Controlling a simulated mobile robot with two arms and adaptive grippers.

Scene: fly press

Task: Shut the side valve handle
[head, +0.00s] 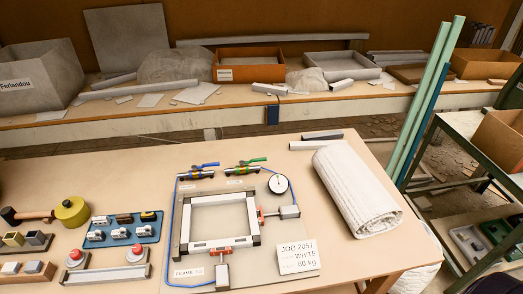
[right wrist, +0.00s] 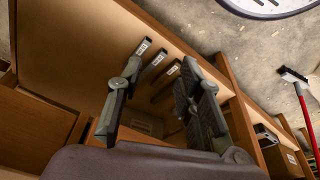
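Two small valves sit at the back of the clamping-frame board on the table. The left valve (head: 190,173) has a blue lever handle (head: 207,165); the right valve (head: 241,168) has a green lever handle (head: 253,160). Both levers point right, roughly along their valve bodies. The small labels by the valves are too blurred to tell which is the side valve. My right gripper (right wrist: 160,72) shows only in the right wrist view, its fingers apart with nothing between them. My left gripper is in neither view.
A metal frame (head: 183,222) with blue hoses and a dial gauge (head: 278,184) lies by the valves. A rolled cloth (head: 357,190) is to the right. A blue tray (head: 124,229) and a hammer-like tool (head: 70,211) lie left. Green poles (head: 428,100) stand at the right.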

